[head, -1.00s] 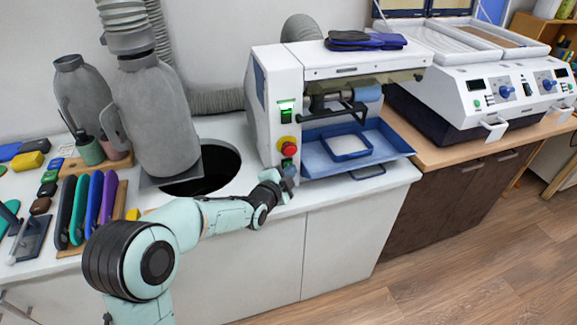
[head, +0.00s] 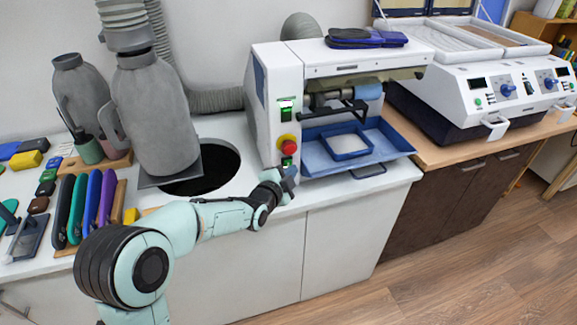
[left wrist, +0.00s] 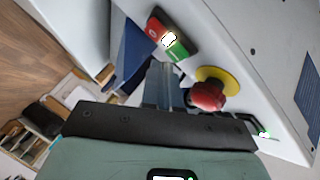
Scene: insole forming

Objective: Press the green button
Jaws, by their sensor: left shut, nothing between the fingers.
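The white press machine (head: 271,85) stands on the white counter. In the left wrist view, a small switch block on its front has a red part (left wrist: 155,28), a lit white middle (left wrist: 169,40) and a green button (left wrist: 177,51). In the head view the block is small and low on the panel, just above my gripper. My left gripper (head: 288,178) is shut and empty, at the lower front of the machine. Its fingers (left wrist: 163,84) point toward the green button in the left wrist view; I cannot tell whether they touch it. My right gripper is not in view.
A red emergency knob (left wrist: 208,95) on a yellow base (left wrist: 218,76) sits close beside the fingers; it also shows in the head view (head: 289,147). A blue tray (head: 397,139) juts out to the right. A dark round opening (head: 215,165) lies left of the machine.

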